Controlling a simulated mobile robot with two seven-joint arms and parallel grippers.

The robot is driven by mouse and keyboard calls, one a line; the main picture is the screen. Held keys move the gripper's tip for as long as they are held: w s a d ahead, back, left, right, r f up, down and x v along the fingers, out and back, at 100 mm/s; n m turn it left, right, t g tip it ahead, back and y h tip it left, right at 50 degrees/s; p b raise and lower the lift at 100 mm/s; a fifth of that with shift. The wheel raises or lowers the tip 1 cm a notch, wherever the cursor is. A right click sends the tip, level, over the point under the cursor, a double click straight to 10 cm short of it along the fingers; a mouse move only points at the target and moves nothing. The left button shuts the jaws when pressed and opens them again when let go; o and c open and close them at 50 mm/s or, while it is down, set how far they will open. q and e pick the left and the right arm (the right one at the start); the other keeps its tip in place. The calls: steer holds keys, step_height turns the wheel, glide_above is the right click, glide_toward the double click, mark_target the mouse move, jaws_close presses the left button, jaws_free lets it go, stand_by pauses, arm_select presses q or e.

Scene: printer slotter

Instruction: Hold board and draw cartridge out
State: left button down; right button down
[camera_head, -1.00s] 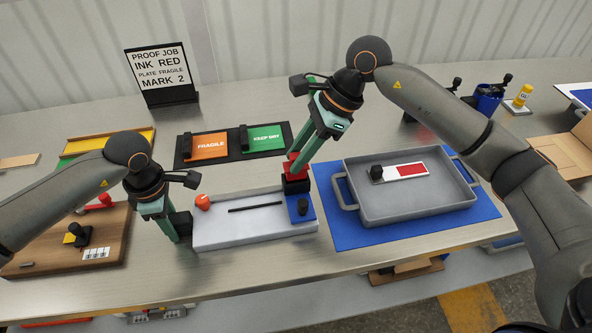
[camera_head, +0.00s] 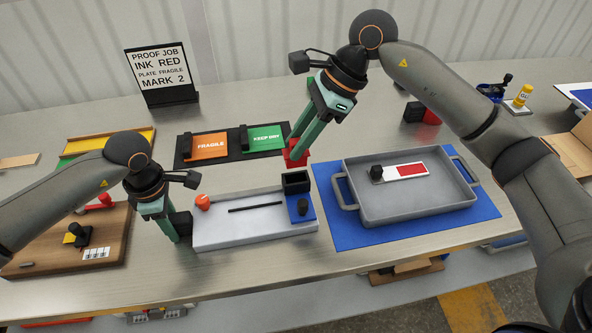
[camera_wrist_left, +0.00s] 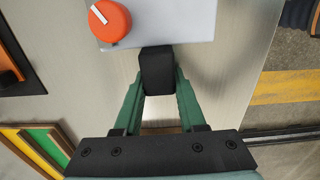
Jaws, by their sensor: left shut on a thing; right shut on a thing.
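The grey-white board (camera_head: 245,228) lies on the table, with an orange knob (camera_head: 203,202), a dark slot line and a blue pad at its right end. My left gripper (camera_head: 178,228) is shut on the black block (camera_wrist_left: 157,72) at the board's left end. The left wrist view also shows the orange knob (camera_wrist_left: 109,21). My right gripper (camera_head: 297,150) is shut on the red cartridge (camera_head: 295,157). The cartridge hangs above the open black socket (camera_head: 296,181) at the board's back right corner, apart from it.
A grey tray (camera_head: 350,207) on a blue mat (camera_head: 341,236) stands right of the board, holding a plate with a red patch. Behind are the FRAGILE (camera_head: 209,146) and KEEP DRY (camera_head: 263,139) plates. A sign (camera_head: 160,72) reads INK RED.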

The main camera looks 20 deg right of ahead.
arm_select(q)
steer(key=shift+c, duration=2)
jaws_free()
step_height(320, 180, up, 12)
